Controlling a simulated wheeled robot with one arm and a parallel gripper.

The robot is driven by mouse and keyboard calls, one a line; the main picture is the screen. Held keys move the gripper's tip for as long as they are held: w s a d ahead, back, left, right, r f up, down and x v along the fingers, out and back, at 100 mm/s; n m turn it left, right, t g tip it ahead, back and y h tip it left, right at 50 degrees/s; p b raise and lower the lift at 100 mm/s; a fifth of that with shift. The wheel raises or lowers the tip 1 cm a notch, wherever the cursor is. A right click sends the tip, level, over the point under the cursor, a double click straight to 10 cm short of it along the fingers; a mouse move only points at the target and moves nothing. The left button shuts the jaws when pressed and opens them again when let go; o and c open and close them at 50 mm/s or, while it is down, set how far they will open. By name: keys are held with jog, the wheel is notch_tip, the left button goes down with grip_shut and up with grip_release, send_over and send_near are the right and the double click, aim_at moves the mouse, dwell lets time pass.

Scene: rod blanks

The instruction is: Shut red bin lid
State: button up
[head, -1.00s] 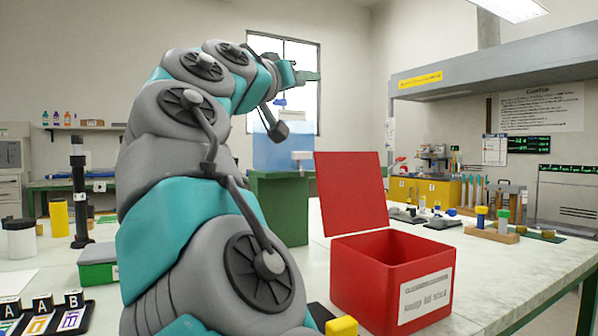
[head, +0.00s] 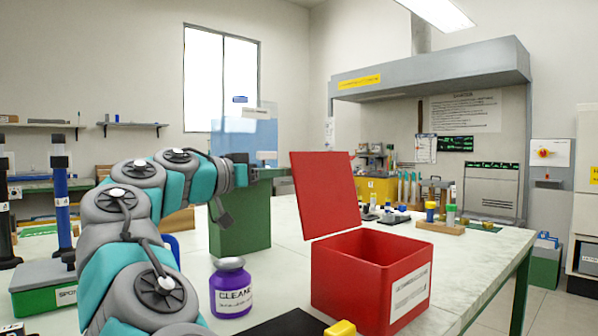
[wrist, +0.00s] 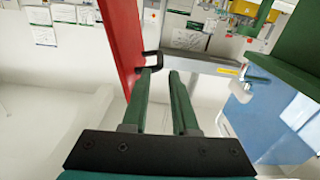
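The red bin (head: 370,285) stands on the pale table in the head view, with a white label on its front. Its red lid (head: 325,195) is up, hinged at the back and tilted steeply. My gripper (head: 277,172) is level with the lid's left edge, and its fingertips end close to it. In the wrist view the lid (wrist: 124,45) runs along the left of the fingers. My gripper's two green fingers (wrist: 160,75) are apart with an empty gap. A small dark bracket (wrist: 153,58) shows just past the fingertips. Whether anything touches the lid cannot be told.
A purple labelled bottle (head: 231,288) stands left of the bin. A green block-like stand (head: 240,225) is behind my gripper. A wooden rack with coloured pegs (head: 440,226) is at right.

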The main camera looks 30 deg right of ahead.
aim_at(322, 193)
jog(key=d, duration=0.4)
jog(key=w+d, duration=0.1)
jog(key=d, duration=0.1)
jog(key=shift+d, duration=0.25)
jog(key=shift+c, duration=0.3)
grip_shut()
dwell(0.8)
